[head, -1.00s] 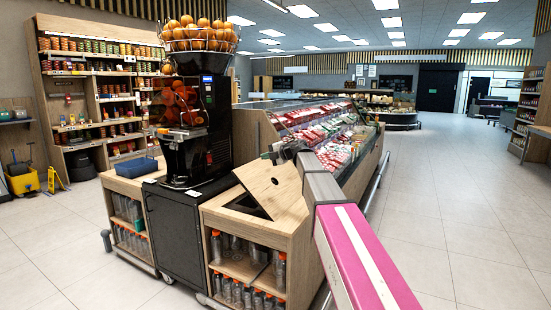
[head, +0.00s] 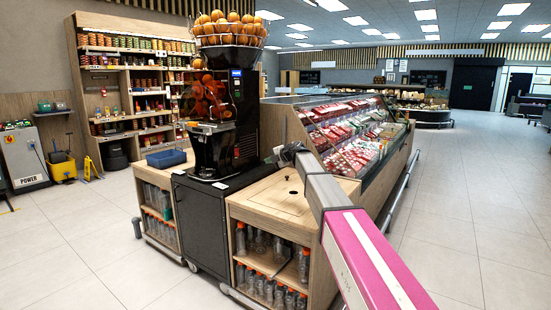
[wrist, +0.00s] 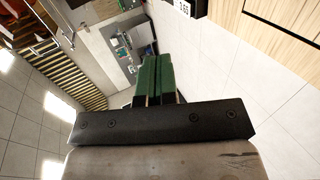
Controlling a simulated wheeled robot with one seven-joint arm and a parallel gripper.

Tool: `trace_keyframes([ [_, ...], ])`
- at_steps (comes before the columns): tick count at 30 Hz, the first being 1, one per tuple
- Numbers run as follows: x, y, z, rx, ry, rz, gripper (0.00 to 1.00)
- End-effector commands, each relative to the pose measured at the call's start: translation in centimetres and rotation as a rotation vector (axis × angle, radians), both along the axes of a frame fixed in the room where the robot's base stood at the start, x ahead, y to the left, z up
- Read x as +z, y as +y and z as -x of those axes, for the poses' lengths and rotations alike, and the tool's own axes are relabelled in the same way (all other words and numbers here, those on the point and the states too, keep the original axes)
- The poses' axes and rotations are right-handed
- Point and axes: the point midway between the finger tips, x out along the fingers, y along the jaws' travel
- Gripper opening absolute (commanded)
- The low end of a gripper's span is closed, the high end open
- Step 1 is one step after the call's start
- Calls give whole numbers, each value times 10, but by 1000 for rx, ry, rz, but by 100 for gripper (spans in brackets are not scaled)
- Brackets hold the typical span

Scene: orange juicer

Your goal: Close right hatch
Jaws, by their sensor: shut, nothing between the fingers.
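The right hatch (head: 280,192) is a light wooden lid with a small dark finger hole. In the head view it lies flat in the top of the right wooden cabinet (head: 232,217), with no dark opening showing. My gripper (head: 279,153) is above the far edge of this cabinet top, near the black juicer base, and looks apart from the lid. In the wrist view its green fingers (wrist: 152,78) are together with nothing between them. The hatch cannot be made out in the wrist view.
The orange juicer (head: 222,110) stands on a dark middle cabinet, left of the hatch. A blue tray (head: 166,159) sits on the left cabinet. Bottles fill the shelves below. A refrigerated display (head: 350,135) stands behind; open floor lies right.

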Motion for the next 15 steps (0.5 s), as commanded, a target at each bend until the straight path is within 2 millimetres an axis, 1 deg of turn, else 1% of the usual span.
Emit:
trace_keyframes([
  [1, -6, 6, -5, 1, 5, 8, 0],
  [8, -30, 28, -18, 1, 64, 112, 0],
  [15, -62, 47, -28, 0, 68, 114, 0],
])
